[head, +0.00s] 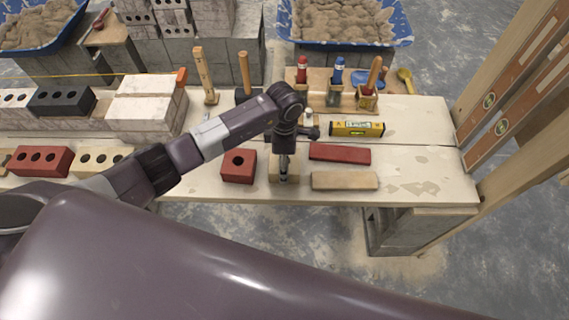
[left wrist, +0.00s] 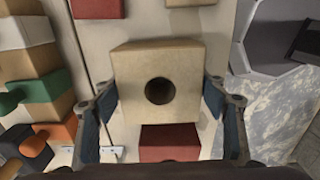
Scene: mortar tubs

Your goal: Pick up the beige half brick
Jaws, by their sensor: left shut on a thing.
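The beige half brick (head: 273,171) is at the front middle of the bench in the head view, partly hidden behind my left gripper (head: 284,176). In the left wrist view the beige half brick (left wrist: 134,72) shows its top face with one round dark hole. My left gripper (left wrist: 162,96) has one finger on each side of it and is shut on it. Whether the brick is clear of the bench top I cannot tell. My right gripper is not in view.
A red half brick (head: 239,166) stands close on the left. A red bar (head: 340,153) and a beige bar (head: 344,180) lie on the right. A yellow level (head: 357,128) and upright tools are behind. The bench top (head: 425,178) is clear at its right end.

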